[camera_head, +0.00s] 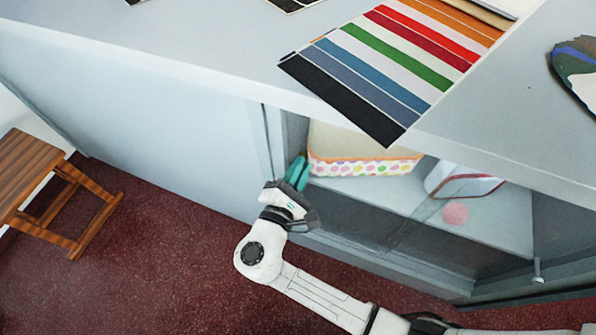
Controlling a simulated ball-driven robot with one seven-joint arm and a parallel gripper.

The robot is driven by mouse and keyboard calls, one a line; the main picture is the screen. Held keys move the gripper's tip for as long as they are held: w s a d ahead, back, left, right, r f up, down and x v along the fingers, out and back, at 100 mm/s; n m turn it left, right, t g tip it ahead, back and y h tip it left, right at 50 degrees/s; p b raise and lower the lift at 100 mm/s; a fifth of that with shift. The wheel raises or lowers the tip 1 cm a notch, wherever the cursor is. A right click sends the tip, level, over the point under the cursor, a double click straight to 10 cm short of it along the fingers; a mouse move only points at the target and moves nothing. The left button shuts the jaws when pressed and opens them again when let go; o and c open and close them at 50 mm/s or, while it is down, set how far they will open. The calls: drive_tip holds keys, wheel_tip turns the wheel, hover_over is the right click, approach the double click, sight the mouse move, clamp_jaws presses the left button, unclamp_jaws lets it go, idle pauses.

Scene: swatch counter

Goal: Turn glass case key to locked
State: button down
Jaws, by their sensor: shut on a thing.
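My gripper (299,171) has teal fingers and is at the left end of the glass case (520,228), by the upright of its front opening. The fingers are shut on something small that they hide. I cannot make out the key or which way it is turned. The case is set into the pale grey counter, below its overhanging top. A small pale knob-like piece (538,270) stands out at the right end of the case front; I cannot tell what it is.
Inside the case are a dotted-edged box (365,167) and a clear red-rimmed container (465,184). A pink round spot (455,213) shows in front. A striped swatch sheet (395,62) overhangs the counter top (190,40). A wooden stool (30,175) stands left on open dark red floor.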

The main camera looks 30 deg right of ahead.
drive_tip(key=m+b, duration=0.1)
drive_tip(key=m, duration=0.1)
drive_tip(key=f+m+b, duration=0.1)
drive_tip(key=m+b, duration=0.1)
drive_tip(key=shift+s+m, duration=0.1)
drive_tip(key=shift+m, duration=0.2)
drive_tip(key=m+b, duration=0.3)
drive_tip(key=m, duration=0.1)
drive_tip(key=shift+d+b, duration=0.1)
drive_tip(key=shift+b, duration=0.3)
drive_tip(key=shift+m, duration=0.3)
drive_tip(key=c, duration=1.3)
unclamp_jaws()
drive_tip(key=shift+o, duration=0.2)
drive_tip(key=v, duration=1.1)
drive_tip(key=shift+p, duration=0.3)
